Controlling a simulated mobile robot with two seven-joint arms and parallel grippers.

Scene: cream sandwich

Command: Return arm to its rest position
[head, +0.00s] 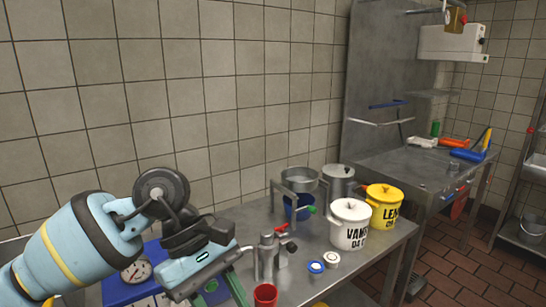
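My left arm (65,250), light blue with a dark joint, comes in from the lower left. It reaches over the left part of the steel table (330,258). My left gripper (215,285) is at its end and points down toward the table's front. Its fingertips are hard to make out, so I cannot tell whether it is open or shut, or whether it holds anything. A dark green thing shows beside it, partly hidden. My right arm and gripper are not in view.
A blue scale with a dial (135,271) is close behind the arm. A metal dispenser (267,257) and a red cup (265,295) stand just right of the gripper. White (350,224) and yellow (384,205) lidded buckets stand farther right. Tiled wall lies behind.

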